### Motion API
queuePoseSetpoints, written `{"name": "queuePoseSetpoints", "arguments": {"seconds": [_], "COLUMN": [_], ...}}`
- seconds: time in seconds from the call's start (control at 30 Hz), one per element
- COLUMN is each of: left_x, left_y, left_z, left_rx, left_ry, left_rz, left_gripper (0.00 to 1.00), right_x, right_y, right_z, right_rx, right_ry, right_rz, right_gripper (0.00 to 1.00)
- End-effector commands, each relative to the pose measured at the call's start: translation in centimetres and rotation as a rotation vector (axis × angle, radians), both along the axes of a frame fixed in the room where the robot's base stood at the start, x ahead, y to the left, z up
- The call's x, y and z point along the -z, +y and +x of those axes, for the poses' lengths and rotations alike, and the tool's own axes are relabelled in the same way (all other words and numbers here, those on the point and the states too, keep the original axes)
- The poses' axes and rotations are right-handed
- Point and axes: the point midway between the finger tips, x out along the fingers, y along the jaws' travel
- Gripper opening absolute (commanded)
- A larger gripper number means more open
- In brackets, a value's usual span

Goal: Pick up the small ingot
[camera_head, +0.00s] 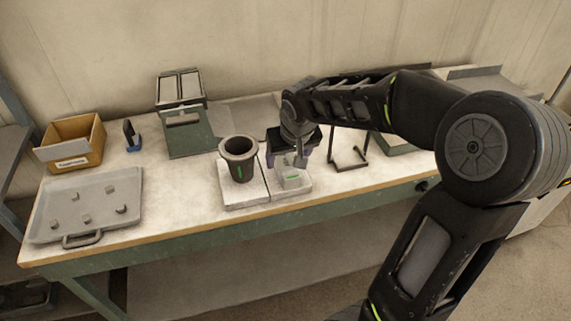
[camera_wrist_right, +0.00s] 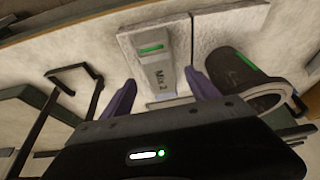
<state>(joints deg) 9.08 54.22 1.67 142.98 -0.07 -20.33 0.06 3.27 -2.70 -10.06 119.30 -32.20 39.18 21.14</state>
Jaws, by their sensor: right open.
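Several small grey metal pieces (camera_head: 86,219) lie apart on a grey tray (camera_head: 47,222) at the left of the bench in the head view. I cannot tell which is the small ingot. My right gripper (camera_head: 291,158) is far to the right of that tray, open, pointing down over a pale slab. My left gripper is not in view.
A dark crucible (camera_head: 238,160) with a green mark stands on a pale slab just left of the right gripper. A black wire stand (camera_head: 350,158) is to the right. A green-grey machine (camera_head: 187,130), a blue item (camera_head: 132,136) and a cardboard box (camera_head: 75,143) stand further left.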

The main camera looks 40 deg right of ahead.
Motion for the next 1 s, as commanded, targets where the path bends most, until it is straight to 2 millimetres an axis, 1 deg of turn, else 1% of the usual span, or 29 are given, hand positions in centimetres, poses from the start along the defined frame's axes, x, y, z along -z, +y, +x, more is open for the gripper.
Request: {"name": "queuePoseSetpoints", "arguments": {"seconds": [0.03,0.1,0.2,0.8,0.87,1.0], "left_x": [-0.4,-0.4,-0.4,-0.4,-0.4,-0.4], "left_y": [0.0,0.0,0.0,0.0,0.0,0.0], "left_z": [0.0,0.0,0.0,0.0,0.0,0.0], "left_rx": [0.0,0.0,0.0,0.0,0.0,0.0], "left_ry": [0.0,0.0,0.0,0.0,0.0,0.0], "left_rz": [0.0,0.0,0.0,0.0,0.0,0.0], "left_gripper": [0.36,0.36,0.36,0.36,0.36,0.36], "right_x": [0.8,1.7,2.4,2.4,2.4,2.4], "right_y": [0.0,-0.2,-0.2,-0.3,-0.3,-0.3], "right_z": [0.2,0.5,0.9,0.9,0.9,0.9], "right_rx": [-0.001,0.001,0.001,0.001,0.001,0.001], "right_ry": [0.006,0.005,0.002,0.0,0.0,0.0], "right_rz": [0.001,0.001,0.001,0.0,0.0,0.0], "right_gripper": [0.69,0.69,0.69,0.69,0.65,0.54]}}
